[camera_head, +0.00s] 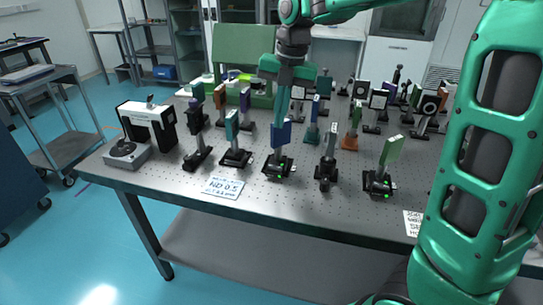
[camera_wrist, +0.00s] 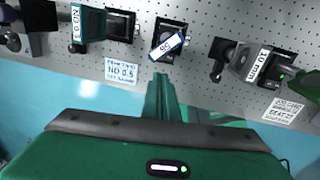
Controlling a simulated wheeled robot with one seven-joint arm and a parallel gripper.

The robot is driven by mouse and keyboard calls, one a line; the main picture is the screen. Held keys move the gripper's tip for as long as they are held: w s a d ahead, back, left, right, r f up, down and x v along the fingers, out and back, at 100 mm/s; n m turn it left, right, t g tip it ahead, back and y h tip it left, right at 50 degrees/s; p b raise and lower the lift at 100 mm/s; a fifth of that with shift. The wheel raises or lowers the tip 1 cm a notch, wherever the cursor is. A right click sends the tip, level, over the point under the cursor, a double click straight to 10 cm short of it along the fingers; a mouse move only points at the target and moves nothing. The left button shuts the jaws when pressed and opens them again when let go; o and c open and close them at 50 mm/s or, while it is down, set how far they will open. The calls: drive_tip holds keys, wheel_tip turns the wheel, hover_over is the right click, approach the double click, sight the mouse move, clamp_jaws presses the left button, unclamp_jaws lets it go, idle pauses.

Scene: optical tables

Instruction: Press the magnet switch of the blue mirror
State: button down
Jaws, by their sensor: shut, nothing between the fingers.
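The blue mirror (camera_head: 281,134) is an upright blue plate on a post in the front row of the table. My gripper (camera_head: 280,118) is shut and empty, pointing down at the mirror's upper edge in the head view. In the wrist view its fingertips (camera_wrist: 162,76) appear just below the mirror; I cannot tell whether they touch. The magnet switch itself is too small to make out.
A teal plate (camera_head: 232,125) stands left of the mirror, a grey mount (camera_head: 331,145) and a green plate (camera_head: 390,151) right. Several more optics stand behind. A paper label (camera_head: 222,187) lies at the perforated table's (camera_head: 300,209) front, where some surface is bare.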

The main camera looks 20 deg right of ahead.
sight(270, 167)
idle(0.4)
drive_tip(key=f, duration=0.4)
drive_tip(key=a+f, duration=0.1)
drive_tip(key=f, duration=0.8)
drive_tip(key=shift+w+a+f, duration=0.35)
drive_tip(key=shift+w, duration=0.05)
